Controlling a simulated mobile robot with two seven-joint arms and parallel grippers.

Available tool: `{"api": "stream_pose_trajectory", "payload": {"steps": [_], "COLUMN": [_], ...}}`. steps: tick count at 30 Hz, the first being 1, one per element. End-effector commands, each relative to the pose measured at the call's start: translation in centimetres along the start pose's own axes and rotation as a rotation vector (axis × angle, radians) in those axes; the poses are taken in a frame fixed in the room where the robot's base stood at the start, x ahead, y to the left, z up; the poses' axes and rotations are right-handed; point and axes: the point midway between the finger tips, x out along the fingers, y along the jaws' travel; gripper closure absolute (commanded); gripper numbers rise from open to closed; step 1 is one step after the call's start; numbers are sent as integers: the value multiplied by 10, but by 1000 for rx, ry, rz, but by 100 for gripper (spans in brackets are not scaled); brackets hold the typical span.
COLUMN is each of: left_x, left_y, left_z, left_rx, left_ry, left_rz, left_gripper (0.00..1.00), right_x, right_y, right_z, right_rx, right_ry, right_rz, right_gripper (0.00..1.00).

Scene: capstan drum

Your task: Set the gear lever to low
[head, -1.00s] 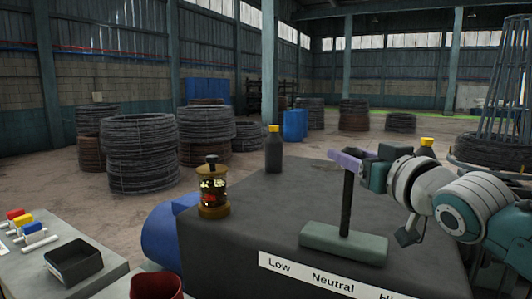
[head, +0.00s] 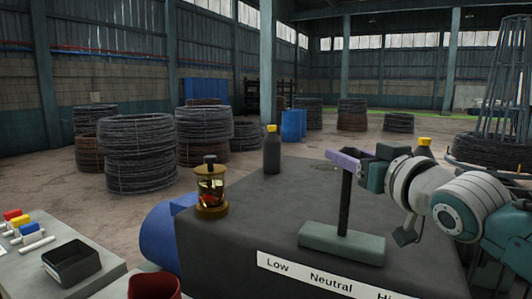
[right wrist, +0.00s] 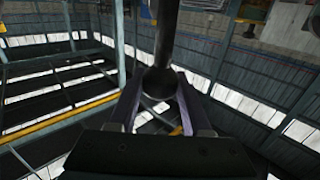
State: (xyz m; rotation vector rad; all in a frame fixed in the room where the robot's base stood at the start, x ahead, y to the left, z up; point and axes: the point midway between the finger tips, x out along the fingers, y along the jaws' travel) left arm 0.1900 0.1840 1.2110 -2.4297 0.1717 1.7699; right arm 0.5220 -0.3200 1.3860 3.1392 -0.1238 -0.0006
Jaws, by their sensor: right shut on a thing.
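The gear lever (head: 345,205) is a dark rod that stands about upright from a grey-green base block (head: 342,241) on the dark housing. A white label strip (head: 320,278) on the housing's front edge reads Low, Neutral and a cut-off "Hi". The lever stands nearest the Neutral word. My right gripper (head: 345,160), with purple fingers, comes in from the right and is shut on the lever's top. In the right wrist view, the lever's dark rounded end (right wrist: 158,80) sits between the two fingers. My left gripper is not in view.
A brass-and-glass lantern-like fitting (head: 211,190) and a dark yellow-capped bottle (head: 271,150) stand on the housing. Another yellow-capped bottle (head: 424,148) is behind my right arm. At left are a black tray (head: 72,264) and coloured switches (head: 25,225). A red container (head: 155,286) is at the bottom.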

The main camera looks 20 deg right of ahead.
Motion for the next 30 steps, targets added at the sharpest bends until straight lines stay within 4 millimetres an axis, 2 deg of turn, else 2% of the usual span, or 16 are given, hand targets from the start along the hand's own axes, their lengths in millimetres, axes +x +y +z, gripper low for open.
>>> {"api": "stream_pose_trajectory", "payload": {"steps": [11,21,30], "left_x": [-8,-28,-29], "left_y": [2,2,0], "left_z": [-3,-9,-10], "left_rx": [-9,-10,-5], "left_ry": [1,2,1], "left_rz": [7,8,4], "left_gripper": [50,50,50], "right_x": [6,32,52], "right_y": [-6,-32,-52], "right_z": [-4,0,13], "right_rx": [-29,-175,-298], "right_ry": [-26,-173,-296], "right_rz": [-1,-2,-2], "right_gripper": [100,100,100]}}
